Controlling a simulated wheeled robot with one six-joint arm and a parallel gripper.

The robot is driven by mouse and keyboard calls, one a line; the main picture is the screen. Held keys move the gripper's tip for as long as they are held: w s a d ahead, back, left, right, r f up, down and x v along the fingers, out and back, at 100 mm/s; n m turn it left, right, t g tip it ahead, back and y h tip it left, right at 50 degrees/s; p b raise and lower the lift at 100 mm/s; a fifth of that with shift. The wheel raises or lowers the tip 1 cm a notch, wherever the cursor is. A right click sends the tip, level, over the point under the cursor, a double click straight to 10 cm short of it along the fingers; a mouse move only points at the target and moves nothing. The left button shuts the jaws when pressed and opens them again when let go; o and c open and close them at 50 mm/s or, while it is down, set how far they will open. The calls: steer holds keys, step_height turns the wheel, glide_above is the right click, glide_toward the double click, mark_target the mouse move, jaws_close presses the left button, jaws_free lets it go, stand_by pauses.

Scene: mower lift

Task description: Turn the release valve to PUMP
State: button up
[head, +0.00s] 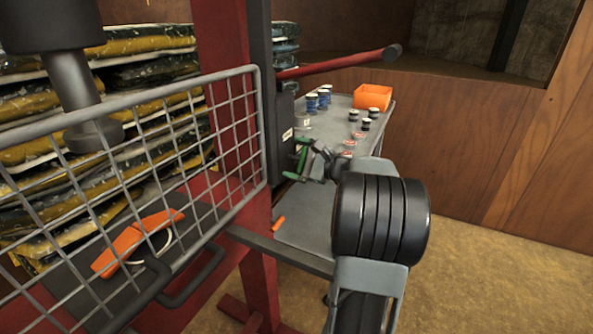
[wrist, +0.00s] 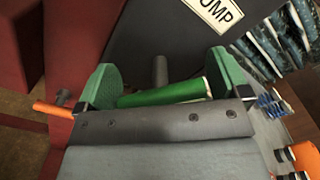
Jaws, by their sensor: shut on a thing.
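The release valve's green handle (wrist: 165,93) lies crosswise between my gripper's green finger pads in the wrist view. My gripper (wrist: 163,82) is shut on it, one pad at each end. A grey stem (wrist: 160,68) shows behind the handle. Above it, a white label (wrist: 220,12) on the dark housing reads "UMP", its first letter cut off by the frame edge. In the head view my gripper (head: 302,158) is small, beside the dark housing on the red post. The handle's exact angle is hard to judge there.
A red lever (head: 335,64) sticks out above my gripper. A wire mesh guard (head: 225,125) stands at left. A grey table (head: 345,103) behind holds an orange bin (head: 373,96) and several small jars. An orange rod (head: 278,224) sits below the gripper.

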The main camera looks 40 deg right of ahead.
steer(key=n+b, duration=0.4)
steer(key=b, duration=0.1)
steer(key=shift+f, duration=0.3)
steer(key=shift+r+n+b, duration=0.2)
steer(key=shift+n+b, duration=1.1)
steer(key=o, duration=0.6)
steer(key=shift+r, duration=0.1)
steer(key=shift+c, duration=0.2)
steer(key=p+v, duration=0.2)
steer(key=v, duration=1.2)
steer(key=shift+p, duration=0.35)
steer(key=shift+w, duration=0.1)
